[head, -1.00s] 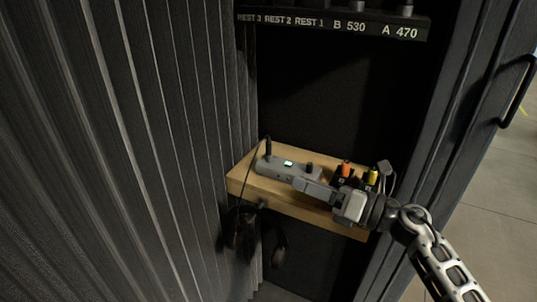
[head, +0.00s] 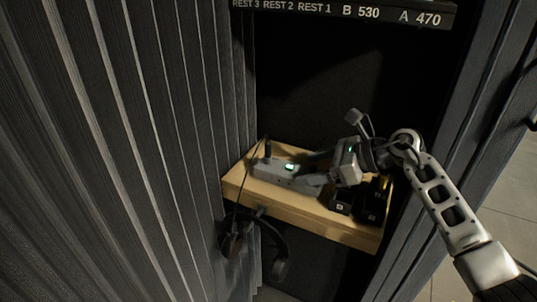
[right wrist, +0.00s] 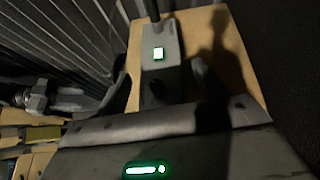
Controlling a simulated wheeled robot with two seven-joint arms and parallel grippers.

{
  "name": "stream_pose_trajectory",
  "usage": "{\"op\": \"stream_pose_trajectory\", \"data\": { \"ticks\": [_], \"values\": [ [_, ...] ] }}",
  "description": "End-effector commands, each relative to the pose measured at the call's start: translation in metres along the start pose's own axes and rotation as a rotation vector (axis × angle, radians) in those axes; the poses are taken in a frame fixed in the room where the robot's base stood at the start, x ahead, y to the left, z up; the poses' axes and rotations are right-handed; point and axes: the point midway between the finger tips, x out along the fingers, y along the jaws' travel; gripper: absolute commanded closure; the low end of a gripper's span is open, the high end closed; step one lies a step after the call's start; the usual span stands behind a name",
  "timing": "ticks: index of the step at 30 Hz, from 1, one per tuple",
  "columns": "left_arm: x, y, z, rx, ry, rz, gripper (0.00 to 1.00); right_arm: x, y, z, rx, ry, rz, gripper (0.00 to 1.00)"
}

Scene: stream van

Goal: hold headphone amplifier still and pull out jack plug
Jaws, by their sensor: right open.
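The headphone amplifier (head: 265,168) is a grey box with a lit green display, lying on a wooden shelf. It also shows in the right wrist view (right wrist: 175,42), running away from me. The black jack plug (head: 268,148) stands upright at its far left end, with a thin cable hanging down. My right gripper (head: 308,167) is open at the near right end of the amplifier. In the right wrist view its dark fingers (right wrist: 165,90) lie on either side of the amplifier, seemingly without clamping it. My left gripper does not show in the head view.
The wooden shelf (head: 312,213) sits in a dark alcove, with a ribbed wall (head: 120,150) close on the left. Headphones (head: 279,262) hang below its front edge. Black labelled blocks (head: 341,203) stand at its right end. A labelled rail (head: 400,14) is above.

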Motion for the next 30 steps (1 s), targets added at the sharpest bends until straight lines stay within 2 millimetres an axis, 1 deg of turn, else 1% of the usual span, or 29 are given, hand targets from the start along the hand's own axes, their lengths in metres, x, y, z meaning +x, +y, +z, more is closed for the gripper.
{"op": "stream_pose_trajectory", "data": {
  "ticks": [1,2,3,9,15,23,24,26,27,28,30],
  "values": [
    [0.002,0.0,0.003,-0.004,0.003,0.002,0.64,0.01,0.001,-0.001,-0.001,-0.002,0.002,0.29],
    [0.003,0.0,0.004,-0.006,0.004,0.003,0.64,0.014,0.001,-0.001,-0.001,-0.002,0.002,0.29],
    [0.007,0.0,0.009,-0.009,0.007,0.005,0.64,0.021,0.0,-0.004,-0.003,-0.001,0.0,0.29],
    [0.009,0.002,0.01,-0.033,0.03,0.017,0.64,0.042,0.0,-0.003,-0.001,-0.001,-0.001,0.29],
    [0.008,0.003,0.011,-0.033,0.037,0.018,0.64,0.05,0.0,0.0,0.0,-0.001,0.0,0.29],
    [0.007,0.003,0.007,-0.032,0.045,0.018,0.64,0.051,0.001,0.0,0.001,0.0,0.001,0.29],
    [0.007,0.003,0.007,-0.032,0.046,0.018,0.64,0.051,0.001,0.0,0.001,0.0,0.001,0.32],
    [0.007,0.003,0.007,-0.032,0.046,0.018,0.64,0.051,0.001,0.0,0.001,0.001,0.001,0.49],
    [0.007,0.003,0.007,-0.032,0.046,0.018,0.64,0.051,0.001,0.0,0.001,0.001,0.001,0.6],
    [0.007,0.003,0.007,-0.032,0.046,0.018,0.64,0.051,0.001,0.0,0.001,0.001,0.001,0.67],
    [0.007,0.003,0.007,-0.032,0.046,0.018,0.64,0.051,0.001,-0.001,0.001,0.001,0.001,0.67]
  ]
}}
